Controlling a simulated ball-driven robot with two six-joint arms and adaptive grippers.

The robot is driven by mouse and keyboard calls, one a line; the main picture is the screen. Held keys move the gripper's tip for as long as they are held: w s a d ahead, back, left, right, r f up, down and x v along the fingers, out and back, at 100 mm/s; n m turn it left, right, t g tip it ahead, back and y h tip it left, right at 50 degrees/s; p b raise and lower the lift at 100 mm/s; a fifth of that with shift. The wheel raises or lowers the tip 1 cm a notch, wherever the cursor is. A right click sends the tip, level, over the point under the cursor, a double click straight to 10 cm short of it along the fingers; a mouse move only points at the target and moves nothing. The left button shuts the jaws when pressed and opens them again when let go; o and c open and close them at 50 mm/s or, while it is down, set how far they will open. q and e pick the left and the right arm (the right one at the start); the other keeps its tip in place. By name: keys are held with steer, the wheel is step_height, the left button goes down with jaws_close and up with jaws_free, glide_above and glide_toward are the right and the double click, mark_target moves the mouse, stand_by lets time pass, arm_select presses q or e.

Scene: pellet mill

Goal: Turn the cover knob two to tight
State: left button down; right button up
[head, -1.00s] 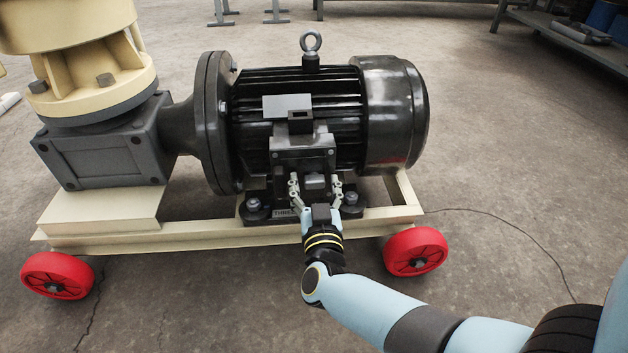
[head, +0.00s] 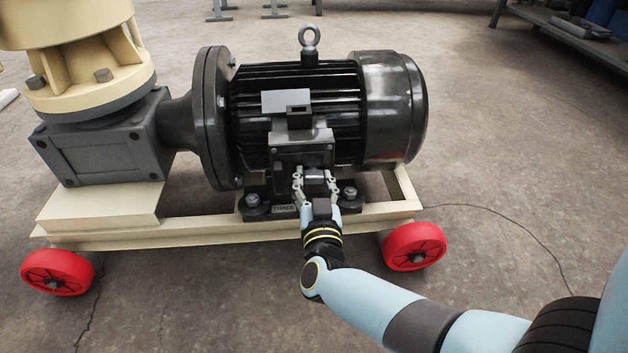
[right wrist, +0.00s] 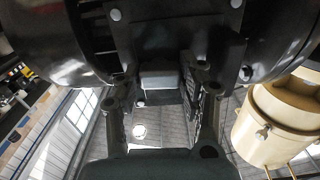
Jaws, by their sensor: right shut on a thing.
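The black motor (head: 290,110) lies on a cream frame, with a dark terminal box (head: 300,150) on its near side. A small grey block-shaped knob (head: 315,176) sits at the lower edge of this box. My right gripper (head: 316,184) reaches it from the front, with one finger on each side, and is shut on it. In the right wrist view the grey knob (right wrist: 160,78) shows between the two fingers of the gripper (right wrist: 161,88), below the box's bolted plate (right wrist: 175,20). The finger contact itself is hard to see. My left gripper is not in view.
The cream frame (head: 150,236) has red wheels (head: 414,246). A cream and grey gearbox (head: 105,140) joins the motor on the left. A shelf (head: 570,35) stands at the back right. The floor in front is clear.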

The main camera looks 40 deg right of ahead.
steer(key=m, duration=0.5)
steer(key=shift+f+m, duration=0.1)
steer(key=shift+m, duration=0.3)
steer(key=m, duration=0.3)
steer(key=shift+s+m+b, duration=0.1)
steer(key=shift+m+b, duration=0.2)
steer(key=shift+m, duration=0.5)
steer(key=m, duration=0.3)
steer(key=shift+b, duration=0.4)
steer(key=m, duration=0.3)
steer(key=shift+b, duration=0.35)
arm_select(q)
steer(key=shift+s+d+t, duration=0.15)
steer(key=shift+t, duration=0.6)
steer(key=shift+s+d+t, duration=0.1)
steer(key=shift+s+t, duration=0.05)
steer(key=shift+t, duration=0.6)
arm_select(e)
steer(key=shift+m, duration=0.6)
steer(key=o, duration=1.2)
steer(key=shift+c, duration=0.2)
